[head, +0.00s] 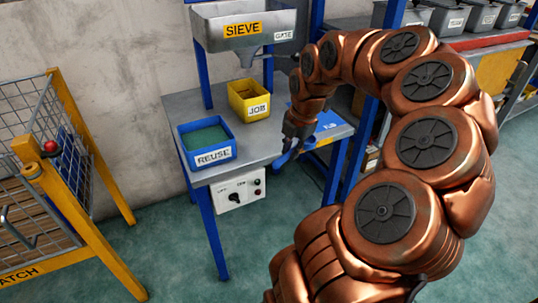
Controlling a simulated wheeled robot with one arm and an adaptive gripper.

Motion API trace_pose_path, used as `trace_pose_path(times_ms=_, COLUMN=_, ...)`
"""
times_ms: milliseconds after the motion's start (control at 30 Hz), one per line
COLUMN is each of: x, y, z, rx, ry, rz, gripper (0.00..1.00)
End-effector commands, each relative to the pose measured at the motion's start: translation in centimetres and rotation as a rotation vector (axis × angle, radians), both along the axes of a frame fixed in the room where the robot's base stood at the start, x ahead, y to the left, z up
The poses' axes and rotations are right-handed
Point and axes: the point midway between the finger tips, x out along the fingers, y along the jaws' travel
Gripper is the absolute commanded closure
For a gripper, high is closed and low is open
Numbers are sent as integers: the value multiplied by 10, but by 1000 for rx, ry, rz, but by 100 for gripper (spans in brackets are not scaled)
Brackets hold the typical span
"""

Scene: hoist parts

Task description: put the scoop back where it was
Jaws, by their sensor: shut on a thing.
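My gripper (294,143) is at the right edge of the grey bench (264,147), pointing down. It is shut on a small blue thing (283,159), which looks like the scoop and shows just below the fingers. My fingers hide most of it, so its full shape and tilt cannot be told. A blue side shelf (337,130) with a white marking lies just right of my gripper, partly hidden by my arm.
A blue REUSE bin (213,158) with green contents and a yellow JOB bin (249,112) stand on the bench. The grey SIEVE hopper (207,31) is above them. A control box (238,191) hangs below the front edge. A yellow-framed cage (62,180) stands left.

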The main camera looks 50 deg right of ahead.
Motion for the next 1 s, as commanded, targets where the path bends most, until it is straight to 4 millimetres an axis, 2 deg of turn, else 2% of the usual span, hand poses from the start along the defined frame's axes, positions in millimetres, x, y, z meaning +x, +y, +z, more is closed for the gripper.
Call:
trace_pose_path(times_ms=33, x=-5, y=-3, z=-7, rx=-2, ry=0, rz=24, gripper=100)
trace_pose_path(times_ms=133, x=-11, y=-5, z=-10, rx=-6, ry=5, rz=64, gripper=100)
trace_pose_path(times_ms=267, x=-6, y=-8, z=-11, rx=-8, ry=8, rz=84, gripper=100)
trace_pose_path(times_ms=1000, x=106, y=-39, z=-22, rx=-8, ry=9, rz=83, gripper=100)
